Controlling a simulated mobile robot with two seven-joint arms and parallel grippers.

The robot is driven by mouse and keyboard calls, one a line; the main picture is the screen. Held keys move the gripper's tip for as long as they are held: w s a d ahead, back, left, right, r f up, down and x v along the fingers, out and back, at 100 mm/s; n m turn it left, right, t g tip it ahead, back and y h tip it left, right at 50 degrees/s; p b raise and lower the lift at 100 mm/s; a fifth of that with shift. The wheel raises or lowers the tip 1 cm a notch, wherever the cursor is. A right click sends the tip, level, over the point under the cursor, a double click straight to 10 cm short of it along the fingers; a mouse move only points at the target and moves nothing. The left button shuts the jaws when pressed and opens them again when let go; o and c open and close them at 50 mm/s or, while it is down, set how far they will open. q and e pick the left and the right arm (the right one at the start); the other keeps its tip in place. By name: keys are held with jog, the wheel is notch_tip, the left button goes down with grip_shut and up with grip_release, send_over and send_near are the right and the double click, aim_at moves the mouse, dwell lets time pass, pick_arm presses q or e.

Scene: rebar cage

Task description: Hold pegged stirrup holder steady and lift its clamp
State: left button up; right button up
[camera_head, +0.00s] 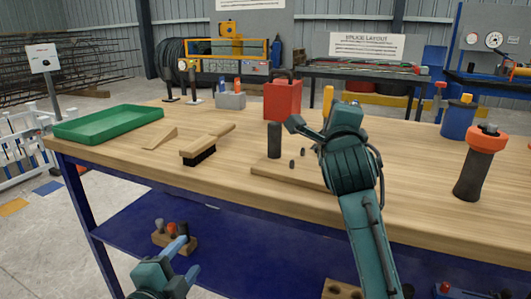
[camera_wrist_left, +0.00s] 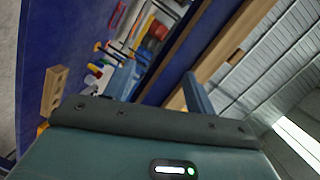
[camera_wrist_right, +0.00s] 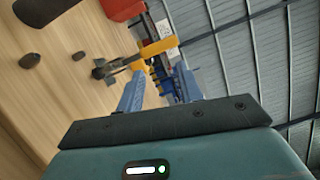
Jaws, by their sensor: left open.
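A wooden board with dark pegs, which looks like the pegged stirrup holder (camera_head: 285,178), lies near the table's front edge. A dark upright cylinder (camera_head: 274,140) stands at its left end; my right arm hides its right part. A yellow-handled tool with a dark head, perhaps the clamp (camera_wrist_right: 150,48), shows just beyond the right fingertips in the right wrist view. Its yellow part (camera_head: 328,98) peeks out behind my right gripper (camera_head: 308,124), whose fingers are apart above the board. My left gripper (camera_head: 180,245) is open and empty, low in front of the table.
Left of the board lie a brush (camera_head: 198,152), a wooden wedge (camera_head: 160,138) and a green tray (camera_head: 85,135). A red box (camera_head: 283,98) stands behind. An orange-topped dark cylinder (camera_head: 478,165) stands at right. A block with pegs (camera_head: 163,241) sits on the blue lower shelf (camera_head: 125,222).

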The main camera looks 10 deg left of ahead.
aim_at(273, 132)
pick_arm(q)
jog(key=w+a+r+m+t+y, duration=0.1)
jog(key=w+a+r+m+y, duration=0.25)
jog(key=r, duration=0.55)
jog(key=w+a+r+m+t+y, duration=0.25)
jog(key=w+a+r, duration=0.25)
jog(key=r, duration=0.4)
jog(key=d+m+h, duration=0.1)
jog(key=d+m, duration=0.4)
jog(key=d, duration=0.2)
jog(key=w+d+r+m+g+h, duration=0.1)
jog(key=d+m+h, duration=0.1)
jog(key=d+m, duration=0.3)
jog(key=d+m+h, duration=0.2)
jog(key=d+m, duration=0.3)
jog(key=d, duration=0.6)
jog(key=shift+w+r+g, duration=0.15)
jog(key=shift+r+g, duration=0.05)
jog(key=shift+g, duration=0.15)
jog(key=w, duration=0.8)
jog(key=w+d, duration=0.1)
jog(key=w, duration=0.3)
jog(key=shift+w, duration=0.4)
